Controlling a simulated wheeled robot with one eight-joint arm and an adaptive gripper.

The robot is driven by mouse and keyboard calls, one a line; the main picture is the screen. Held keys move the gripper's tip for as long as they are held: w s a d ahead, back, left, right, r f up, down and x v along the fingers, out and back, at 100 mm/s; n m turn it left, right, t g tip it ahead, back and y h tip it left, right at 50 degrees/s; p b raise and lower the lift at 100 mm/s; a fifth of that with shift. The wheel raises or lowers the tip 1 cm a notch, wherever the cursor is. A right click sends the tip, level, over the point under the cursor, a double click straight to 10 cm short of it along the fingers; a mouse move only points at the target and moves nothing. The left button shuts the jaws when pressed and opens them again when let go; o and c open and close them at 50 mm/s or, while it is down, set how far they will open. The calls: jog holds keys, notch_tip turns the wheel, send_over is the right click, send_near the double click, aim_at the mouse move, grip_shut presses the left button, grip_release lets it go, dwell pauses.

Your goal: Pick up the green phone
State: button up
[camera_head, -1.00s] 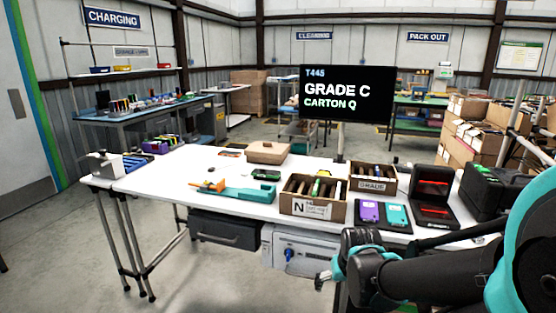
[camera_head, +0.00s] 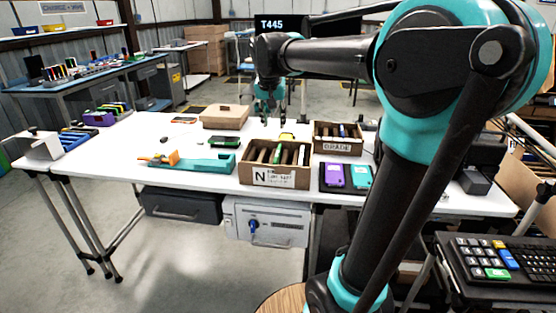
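A green-edged phone with a dark top (camera_head: 224,141) lies flat on the white table, left of the carton marked N (camera_head: 274,178). That open carton holds several upright slabs, and a thin green one (camera_head: 277,155) shows among them. I cannot tell from this view which of the two is the green phone. My gripper (camera_head: 270,118) hangs fingers down above and behind the N carton. Its fingers look apart, with nothing seen between them.
The GRADE carton (camera_head: 338,146) stands right of the N carton. A purple phone (camera_head: 332,175) and a teal phone (camera_head: 357,176) lie in front of it. The table's left part is mostly clear.

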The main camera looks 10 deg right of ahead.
send_over(278, 152)
jog(key=s+a, duration=0.1)
jog(key=s, duration=0.2)
jog(key=f, duration=1)
jog(key=shift+w+a, duration=0.1)
jog(key=shift+w, duration=0.15)
jog(key=shift+x, duration=2.65)
jog(key=shift+w, duration=0.1)
grip_shut()
